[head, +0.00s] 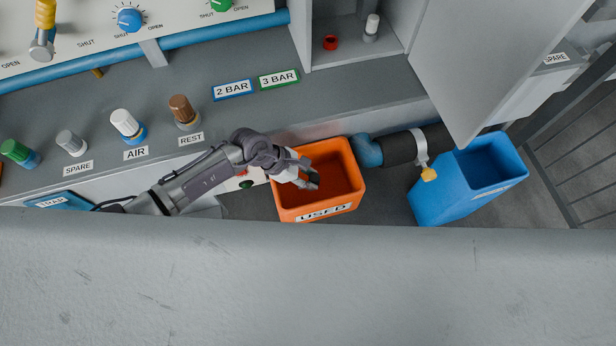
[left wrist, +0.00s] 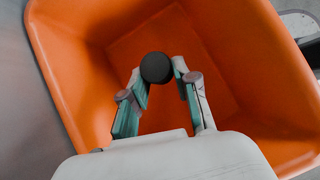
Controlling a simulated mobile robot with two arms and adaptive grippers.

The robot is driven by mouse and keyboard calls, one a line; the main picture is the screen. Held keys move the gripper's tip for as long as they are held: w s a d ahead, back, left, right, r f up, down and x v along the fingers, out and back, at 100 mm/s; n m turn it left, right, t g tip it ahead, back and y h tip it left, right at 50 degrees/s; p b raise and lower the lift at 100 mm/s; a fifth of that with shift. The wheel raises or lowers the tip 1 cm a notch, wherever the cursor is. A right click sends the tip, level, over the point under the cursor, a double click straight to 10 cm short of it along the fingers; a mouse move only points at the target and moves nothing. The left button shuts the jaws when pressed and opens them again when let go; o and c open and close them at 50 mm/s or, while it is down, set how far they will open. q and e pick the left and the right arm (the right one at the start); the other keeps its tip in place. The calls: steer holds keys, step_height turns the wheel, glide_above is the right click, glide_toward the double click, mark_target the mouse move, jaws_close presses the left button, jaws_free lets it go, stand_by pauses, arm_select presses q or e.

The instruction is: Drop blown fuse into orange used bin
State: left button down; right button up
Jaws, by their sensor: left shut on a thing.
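The orange bin (head: 350,164) labelled USED stands in the middle of the head view, its open top facing up. My left gripper (head: 314,181) reaches in from the left and is over the bin's opening. In the left wrist view my left gripper (left wrist: 160,85) is shut on a dark round-ended thing, the blown fuse (left wrist: 156,67), held between its fingertips. The bin's orange walls (left wrist: 255,60) surround the fingers in that view. The fuse's lower part is hidden. My right gripper is not in view.
A blue bin (head: 445,195) stands to the right, past a dark pipe (head: 398,148) with a yellow-handled valve. A grey shelf behind holds several coloured-cap fuses, such as the brown one (head: 182,108). An open cabinet door (head: 480,60) hangs at upper right.

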arm_select(q)
steer(key=shift+s+a+f, duration=0.1)
steer(key=shift+s+f, duration=0.2)
steer(key=shift+f, duration=0.1)
steer(key=c, duration=0.8)
jaws_free()
steer(key=shift+s+f, duration=0.15)
steer(key=shift+a+r, duration=0.3)
steer(key=shift+r, duration=0.05)
steer(key=v, duration=0.8)
steer(key=w+v, duration=0.1)
steer(key=v, duration=0.3)
steer(key=shift+d+r, duration=0.25)
steer(key=shift+d, duration=0.2)
steer(key=shift+s, duration=0.1)
